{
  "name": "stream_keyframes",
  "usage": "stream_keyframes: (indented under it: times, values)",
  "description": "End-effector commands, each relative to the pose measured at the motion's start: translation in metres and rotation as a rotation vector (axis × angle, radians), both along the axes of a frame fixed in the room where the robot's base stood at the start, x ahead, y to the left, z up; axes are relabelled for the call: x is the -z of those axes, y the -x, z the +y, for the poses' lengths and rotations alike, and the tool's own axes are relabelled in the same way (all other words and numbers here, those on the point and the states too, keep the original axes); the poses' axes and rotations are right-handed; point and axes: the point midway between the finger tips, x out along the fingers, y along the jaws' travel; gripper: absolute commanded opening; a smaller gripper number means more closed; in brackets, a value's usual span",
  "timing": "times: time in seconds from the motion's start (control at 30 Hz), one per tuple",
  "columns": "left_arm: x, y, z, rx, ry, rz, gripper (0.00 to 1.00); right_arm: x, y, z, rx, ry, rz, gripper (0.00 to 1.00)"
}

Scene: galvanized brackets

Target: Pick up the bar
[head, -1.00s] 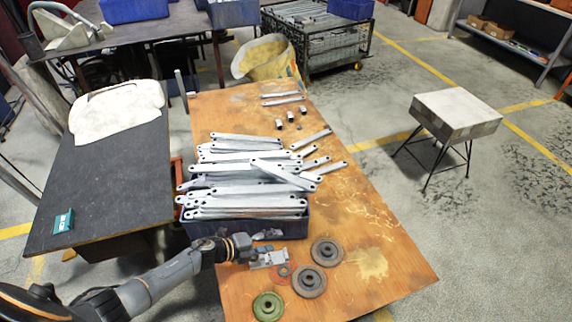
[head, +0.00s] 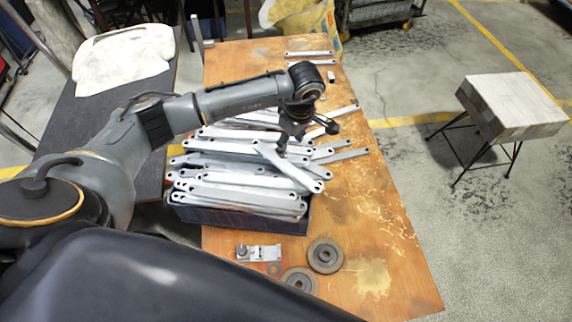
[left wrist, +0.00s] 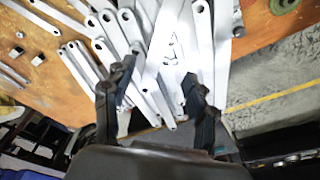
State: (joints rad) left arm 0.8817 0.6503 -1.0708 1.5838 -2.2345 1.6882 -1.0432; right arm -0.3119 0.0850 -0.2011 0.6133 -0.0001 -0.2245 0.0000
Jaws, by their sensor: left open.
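Several light grey metal bars with holed ends lie in a pile heaped in and over a dark blue crate (head: 240,217) on the wooden table. One bar (head: 288,166) lies slantwise on top of the pile. My left gripper (head: 307,137) is above the right part of the pile, pointing down with its fingers apart and nothing visibly held. In the left wrist view, the open left gripper (left wrist: 157,85) has a bar (left wrist: 166,38) and others of the pile in line with the gap between its fingers. My right gripper is not in view.
The wooden table (head: 390,240) has free room on its right side. Rusty discs (head: 325,256) and a metal fitting (head: 259,252) lie near its front. A dark bench with a pale cloth (head: 125,52) stands at left. A stool (head: 512,103) stands at right.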

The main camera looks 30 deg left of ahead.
Motion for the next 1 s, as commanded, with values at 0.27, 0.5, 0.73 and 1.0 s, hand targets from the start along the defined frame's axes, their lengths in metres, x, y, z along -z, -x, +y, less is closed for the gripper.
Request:
stream_keyframes:
  times: [0.27, 0.5, 0.73, 1.0]
  values:
    - [0.058, -0.001, 0.007, -0.003, 0.004, 0.002, 0.57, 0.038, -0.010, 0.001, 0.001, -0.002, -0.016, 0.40]
    - [0.074, -0.002, 0.011, -0.003, 0.004, 0.002, 0.57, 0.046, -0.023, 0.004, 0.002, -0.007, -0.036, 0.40]
    - [0.109, -0.004, 0.018, -0.003, 0.005, 0.002, 0.57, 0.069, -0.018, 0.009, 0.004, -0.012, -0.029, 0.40]
    - [0.110, -0.005, 0.019, -0.003, 0.004, 0.001, 0.57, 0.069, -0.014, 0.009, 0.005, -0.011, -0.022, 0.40]
